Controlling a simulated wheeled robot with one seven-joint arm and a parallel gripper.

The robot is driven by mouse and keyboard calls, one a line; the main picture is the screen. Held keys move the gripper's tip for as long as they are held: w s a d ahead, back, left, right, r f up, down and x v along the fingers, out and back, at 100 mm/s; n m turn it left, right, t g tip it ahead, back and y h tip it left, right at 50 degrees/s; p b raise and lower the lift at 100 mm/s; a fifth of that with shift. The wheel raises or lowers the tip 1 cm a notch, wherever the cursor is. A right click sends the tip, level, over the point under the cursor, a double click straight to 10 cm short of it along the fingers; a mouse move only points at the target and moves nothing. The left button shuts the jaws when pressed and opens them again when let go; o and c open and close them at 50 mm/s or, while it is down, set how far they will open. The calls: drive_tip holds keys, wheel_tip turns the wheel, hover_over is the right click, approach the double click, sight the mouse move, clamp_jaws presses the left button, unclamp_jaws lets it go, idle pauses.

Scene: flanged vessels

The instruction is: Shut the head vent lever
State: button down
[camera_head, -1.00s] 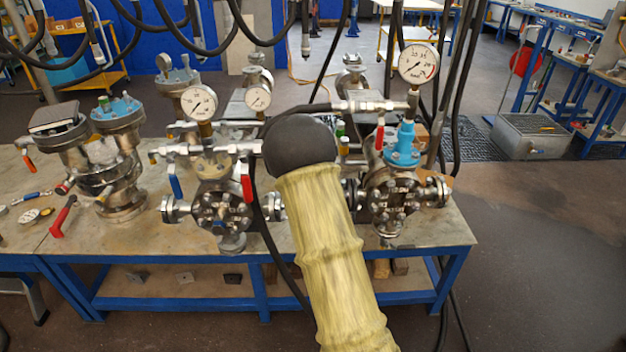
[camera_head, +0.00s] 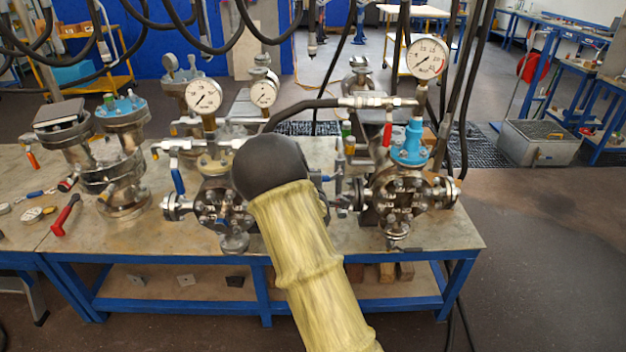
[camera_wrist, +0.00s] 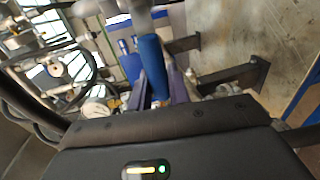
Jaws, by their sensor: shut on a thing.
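In the wrist view, a blue lever handle (camera_wrist: 153,66) stands between the two fingers of my gripper (camera_wrist: 158,90), which is shut on it. A second blue handle (camera_wrist: 130,66) is just left of it, outside the fingers. In the head view my gripper is hidden behind the dark joint of my arm. A flanged vessel (camera_head: 222,208) stands partly behind my arm, with a hanging blue lever (camera_head: 177,181) at its left. I cannot tell from the head view which lever I hold.
The right vessel (camera_head: 405,195) has a light blue fitting (camera_head: 411,145), a red lever (camera_head: 388,133) and a gauge (camera_head: 427,56). Black hoses hang overhead and around. Another vessel (camera_head: 124,170) and loose tools, including a red-handled one (camera_head: 64,215), are on the bench (camera_head: 380,236) at left.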

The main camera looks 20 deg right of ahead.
drive_tip(key=c, duration=1.4)
unclamp_jaws()
drive_tip(key=shift+f, duration=0.1)
drive_tip(key=shift+o, duration=0.2)
drive_tip(key=shift+s, duration=0.1)
drive_tip(key=b+v, duration=0.3)
drive_tip(key=v, duration=1.4)
drive_tip(key=shift+s, duration=0.15)
